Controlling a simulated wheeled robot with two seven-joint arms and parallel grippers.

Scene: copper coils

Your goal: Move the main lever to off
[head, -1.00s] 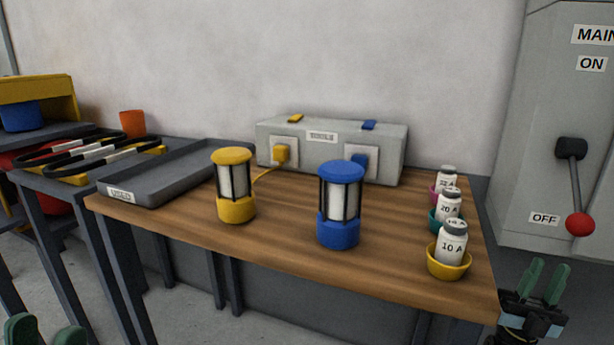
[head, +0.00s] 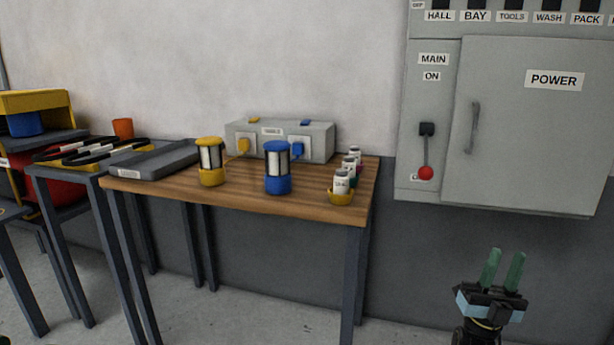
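The main lever (head: 427,150) is on the grey power cabinet, below the MAIN and ON labels. Its dark arm hangs down from a black pivot, and its red knob (head: 426,173) covers most of the lower label. My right gripper (head: 504,255) is at the lower right, its two green fingers pointing up and apart with nothing between them. It is below the cabinet in the picture and clear of the lever. Only a green sliver, probably my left gripper, shows at the bottom left corner.
The cabinet door (head: 535,120) has a vertical handle (head: 474,128). A wooden table (head: 235,197) to the left holds a yellow lantern (head: 211,163), a blue lantern (head: 278,168), fuse jars and a grey socket box (head: 310,139). Floor is clear between table and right gripper.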

